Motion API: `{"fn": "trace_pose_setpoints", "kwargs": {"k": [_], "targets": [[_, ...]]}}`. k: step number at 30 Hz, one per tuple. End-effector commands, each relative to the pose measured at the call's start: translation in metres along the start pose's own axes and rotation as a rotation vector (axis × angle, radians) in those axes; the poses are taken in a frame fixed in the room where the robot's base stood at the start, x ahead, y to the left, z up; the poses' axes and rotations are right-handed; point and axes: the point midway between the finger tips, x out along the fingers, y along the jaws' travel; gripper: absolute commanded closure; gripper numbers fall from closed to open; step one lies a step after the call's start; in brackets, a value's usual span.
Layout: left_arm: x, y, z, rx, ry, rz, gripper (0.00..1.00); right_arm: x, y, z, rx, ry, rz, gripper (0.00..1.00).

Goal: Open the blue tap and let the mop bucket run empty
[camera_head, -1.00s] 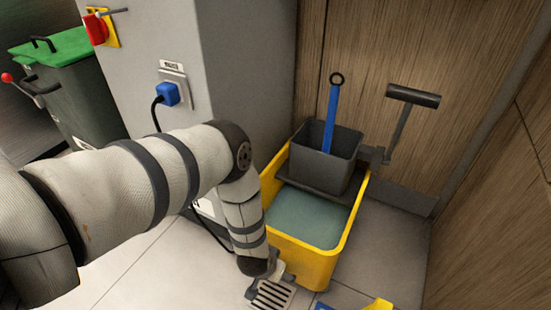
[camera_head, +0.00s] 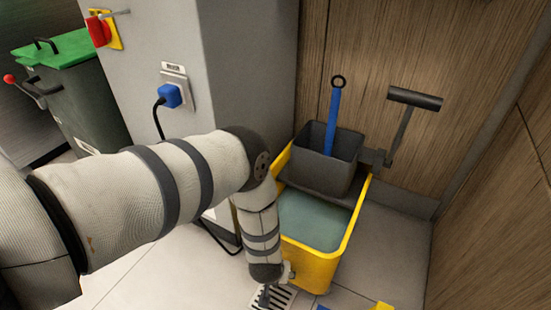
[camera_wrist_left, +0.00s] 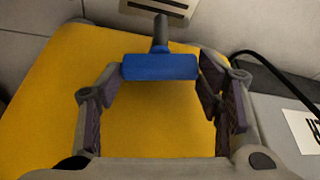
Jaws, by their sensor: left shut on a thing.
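The yellow mop bucket (camera_head: 318,264) stands on the floor with grey-green water (camera_head: 315,220) in it. My left arm comes in from the left and reaches down at the bucket's front left corner. In the head view my forearm mostly hides the left gripper and the tap. In the left wrist view the blue tap (camera_wrist_left: 160,67) is a crossbar on a grey stem in front of the bucket's yellow wall. My left gripper (camera_wrist_left: 160,75) is shut on the bar, one finger at each end. My right gripper is out of view.
A floor drain (camera_head: 286,299) lies below the bucket's front left corner. A grey wringer (camera_head: 325,172) with a blue-handled tool (camera_head: 333,110) sits on the bucket. A grey cabinet with a blue plug (camera_head: 169,96) stands left; wooden panels stand behind and right.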

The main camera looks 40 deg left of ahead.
Motion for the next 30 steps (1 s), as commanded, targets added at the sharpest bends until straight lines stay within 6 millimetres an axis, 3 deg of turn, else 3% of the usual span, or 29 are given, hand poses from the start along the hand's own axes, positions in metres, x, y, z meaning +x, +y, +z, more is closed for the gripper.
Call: {"fn": "trace_pose_setpoints", "kwargs": {"k": [1,3,4,14,17,27,30], "targets": [[0.000,0.000,0.001,0.000,-0.001,0.000,0.38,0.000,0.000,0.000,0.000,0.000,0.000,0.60],[0.000,0.000,0.001,0.000,-0.001,0.000,0.22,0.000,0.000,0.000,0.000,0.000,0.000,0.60],[0.000,0.000,0.001,0.000,-0.001,0.001,0.20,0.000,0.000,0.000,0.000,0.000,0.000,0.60],[-0.003,0.000,0.000,0.001,0.000,0.001,0.20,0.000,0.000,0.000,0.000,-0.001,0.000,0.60],[-0.016,0.001,-0.001,0.002,-0.001,0.002,0.20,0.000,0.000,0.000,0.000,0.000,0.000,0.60],[-0.101,0.000,0.000,0.002,0.000,0.002,0.20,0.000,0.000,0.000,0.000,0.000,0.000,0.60],[-0.114,0.000,0.000,0.002,-0.001,0.002,0.20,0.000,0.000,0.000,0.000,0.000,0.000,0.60]]}}
